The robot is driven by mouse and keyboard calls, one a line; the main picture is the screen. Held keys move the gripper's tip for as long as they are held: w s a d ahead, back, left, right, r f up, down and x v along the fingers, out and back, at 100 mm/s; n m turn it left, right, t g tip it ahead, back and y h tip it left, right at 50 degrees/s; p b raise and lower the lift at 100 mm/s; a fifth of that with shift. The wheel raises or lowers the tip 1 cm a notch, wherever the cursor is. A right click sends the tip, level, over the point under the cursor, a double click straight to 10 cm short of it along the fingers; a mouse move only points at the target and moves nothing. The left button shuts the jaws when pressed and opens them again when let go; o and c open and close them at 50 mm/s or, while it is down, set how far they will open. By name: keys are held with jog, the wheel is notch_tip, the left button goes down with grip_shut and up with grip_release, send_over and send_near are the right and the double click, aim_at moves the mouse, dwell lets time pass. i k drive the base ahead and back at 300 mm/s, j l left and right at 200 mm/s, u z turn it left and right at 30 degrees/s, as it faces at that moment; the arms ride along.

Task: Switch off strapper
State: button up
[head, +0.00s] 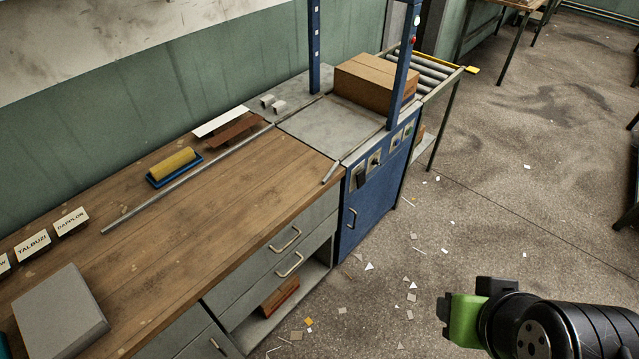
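The strapper is a blue cabinet (374,212) with a grey top plate (318,132) and a blue arch, whose right post (403,70) carries small buttons or lights. Its front has a row of controls, including a dark switch (361,176) at the left, a dark knob on a pale plate (375,160), and two more plates to the right. Their settings are too small to read. A cardboard box (375,84) sits on the strapper's top by the arch. My gripper (462,318), black and green, is at the lower right, well apart from the strapper; its fingers cannot be made out.
A wooden workbench (225,205) with drawers adjoins the strapper on the left. It bears a roller on a blue tray (173,168), a long metal bar and a grey block (55,312). A roller conveyor (432,72) stands behind. Open floor with scattered scraps lies in front.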

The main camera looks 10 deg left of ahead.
aim_at(361, 177)
jog(key=u, duration=0.3)
jog(key=i+l+u, duration=0.2)
jog(key=u, duration=0.2)
jog(key=i+l+u, duration=0.6)
jog(key=u, duration=0.2)
jog(key=i+l+u, duration=0.15)
jog(key=l+u, duration=0.2)
jog(key=l, duration=0.1)
